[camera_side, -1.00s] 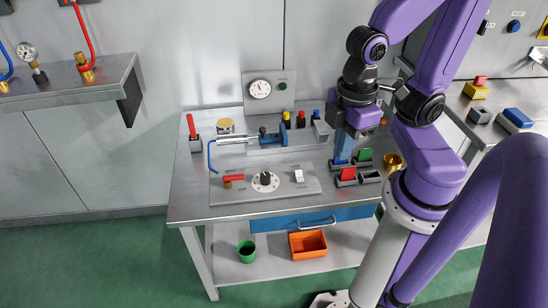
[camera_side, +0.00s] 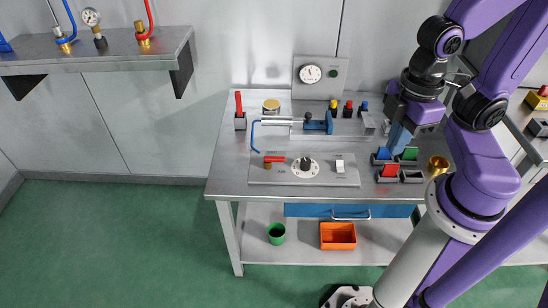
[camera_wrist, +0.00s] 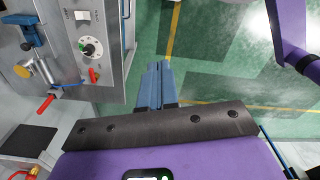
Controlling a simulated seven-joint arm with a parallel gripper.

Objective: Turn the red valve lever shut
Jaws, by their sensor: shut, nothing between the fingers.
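The red valve lever (camera_side: 274,159) sits on a brass valve on the grey panel (camera_side: 345,179) at the bench's left front. It lies flat, its handle pointing right in the side view. It also shows in the wrist view (camera_wrist: 92,75), left of my fingers. My gripper (camera_side: 397,147) is shut and empty. In the side view it is well to the right of the lever, at the blocks on the bench's right side. I cannot tell whether it touches any block. In the wrist view my blue fingers (camera_wrist: 160,64) are together, apart from the lever.
Beside the lever are a dial knob (camera_side: 307,166) and a white switch (camera_side: 339,166). A blue tube (camera_side: 254,136) curves behind it. A red upright bar (camera_side: 239,105) stands at the back left. Red (camera_side: 390,170) and green blocks (camera_side: 410,153) and a brass cup (camera_side: 437,166) are near my gripper.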

